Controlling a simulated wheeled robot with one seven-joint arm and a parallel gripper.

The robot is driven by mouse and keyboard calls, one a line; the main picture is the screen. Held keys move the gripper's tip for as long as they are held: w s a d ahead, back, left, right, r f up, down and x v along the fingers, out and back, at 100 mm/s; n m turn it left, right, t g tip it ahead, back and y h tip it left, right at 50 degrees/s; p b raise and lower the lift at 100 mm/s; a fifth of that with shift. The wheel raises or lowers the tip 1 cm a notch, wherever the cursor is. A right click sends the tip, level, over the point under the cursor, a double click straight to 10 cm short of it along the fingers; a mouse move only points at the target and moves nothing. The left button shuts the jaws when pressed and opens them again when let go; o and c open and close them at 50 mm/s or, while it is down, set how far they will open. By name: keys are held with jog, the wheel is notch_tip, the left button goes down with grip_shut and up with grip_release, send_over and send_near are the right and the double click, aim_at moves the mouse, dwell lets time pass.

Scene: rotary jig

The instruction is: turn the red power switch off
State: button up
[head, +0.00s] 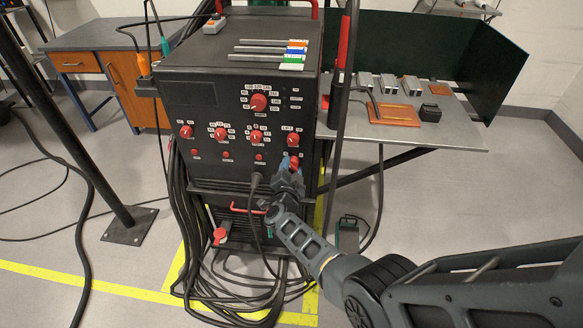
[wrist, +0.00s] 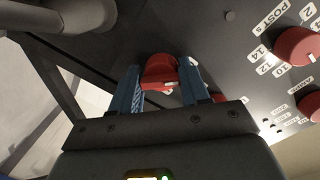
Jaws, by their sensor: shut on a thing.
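The red power switch (wrist: 160,72) is a red knob on the black front panel of the welding machine (head: 240,85). In the wrist view it sits between the two blue fingers of my gripper (wrist: 163,84), which are shut on it. In the head view my gripper (head: 289,165) is at the lower right of the panel, and only a little red of the switch (head: 294,160) shows there. The switch's markings are mostly hidden by my fingers.
Other red knobs (head: 258,102) sit on the panel above and left of my gripper. A black cable plug (head: 256,180) is just left of it. A dark upright post (head: 343,80) and a grey side table (head: 450,125) stand to the right. Cables hang below.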

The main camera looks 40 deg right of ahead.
jog(key=shift+w+r, duration=0.2)
jog(key=shift+r, duration=0.05)
jog(key=o, duration=1)
jog(key=shift+s+f, duration=0.1)
jog(key=shift+f, duration=0.05)
jog(key=shift+c, duration=0.2)
jog(key=p+v, duration=0.2)
jog(key=v, duration=0.5)
jog(key=shift+s+a, duration=0.2)
jog(key=shift+a, duration=0.1)
